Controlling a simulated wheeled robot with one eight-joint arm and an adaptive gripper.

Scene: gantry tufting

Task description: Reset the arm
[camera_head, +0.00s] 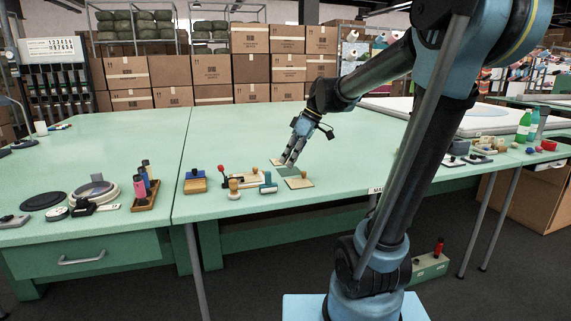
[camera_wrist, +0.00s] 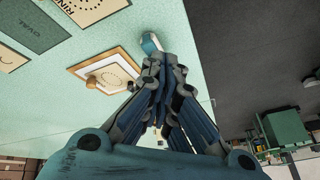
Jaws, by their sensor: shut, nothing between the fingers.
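My arm reaches from the right over the pale green table (camera_head: 240,135) in the head view. My gripper (camera_head: 289,163) points down over the front part of the table, close above a group of small boards. In the wrist view my gripper (camera_wrist: 165,65) has its fingers together, with nothing seen between them. A board with a wooden knob (camera_wrist: 105,79) lies to the left of the fingers there. A blue rounded object (camera_wrist: 150,42) shows just beyond the fingertips. Cards marked RING (camera_wrist: 92,5) and OVAL (camera_wrist: 37,26) lie flat at the upper left.
A blue-handled tool (camera_head: 268,184), a wooden knob piece (camera_head: 234,189) and a red-topped lever (camera_head: 221,171) stand near the table's front edge. A spool holder (camera_head: 145,193) is further left. Bottles (camera_head: 523,125) stand at the right. The table's back middle is clear.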

